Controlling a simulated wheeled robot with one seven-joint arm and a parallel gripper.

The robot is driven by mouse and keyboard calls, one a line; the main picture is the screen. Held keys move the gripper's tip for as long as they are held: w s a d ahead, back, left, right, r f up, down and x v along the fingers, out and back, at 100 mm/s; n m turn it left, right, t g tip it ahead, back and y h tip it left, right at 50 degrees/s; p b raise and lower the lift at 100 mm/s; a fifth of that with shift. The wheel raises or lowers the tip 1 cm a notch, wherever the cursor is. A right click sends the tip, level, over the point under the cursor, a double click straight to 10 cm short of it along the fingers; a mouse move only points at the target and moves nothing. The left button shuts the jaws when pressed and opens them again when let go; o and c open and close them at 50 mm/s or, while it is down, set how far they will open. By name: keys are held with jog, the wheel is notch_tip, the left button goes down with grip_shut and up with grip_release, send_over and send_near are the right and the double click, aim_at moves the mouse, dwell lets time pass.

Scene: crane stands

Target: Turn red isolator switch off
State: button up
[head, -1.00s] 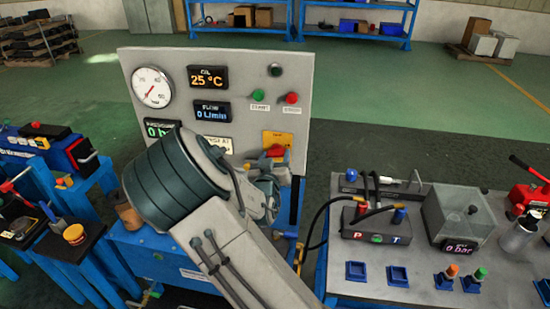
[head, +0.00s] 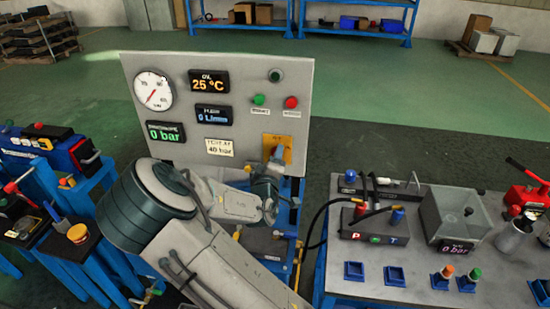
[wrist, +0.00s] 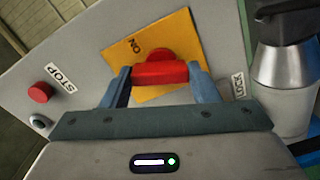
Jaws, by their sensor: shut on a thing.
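The red isolator switch handle (wrist: 160,73) sits on a yellow plate (wrist: 182,30), which also shows on the grey panel in the head view (head: 287,142). My gripper (wrist: 161,80) is shut on the handle, with one blue-grey finger at each end of it. The word ON on the plate is tilted in the wrist view, and the handle lies nearly level between my fingers. In the head view my gripper (head: 277,155) is over the plate and hides the handle.
A green button (head: 259,99) and a red button (head: 291,102) are above the plate; the red one also shows beside a STOP label in the wrist view. A gauge (head: 152,91) and displays are to the left. A bench (head: 420,285) with hoses and blocks stands right.

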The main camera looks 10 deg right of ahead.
jog(key=n, duration=0.4)
jog(key=shift+a+p, duration=0.1)
jog(key=shift+p, duration=0.3)
jog(key=shift+n, duration=0.3)
jog(key=o, duration=1)
jog(key=b+v, duration=0.1)
jog(key=v, duration=1.3)
jog(key=shift+w, duration=0.1)
jog(key=shift+f, duration=0.1)
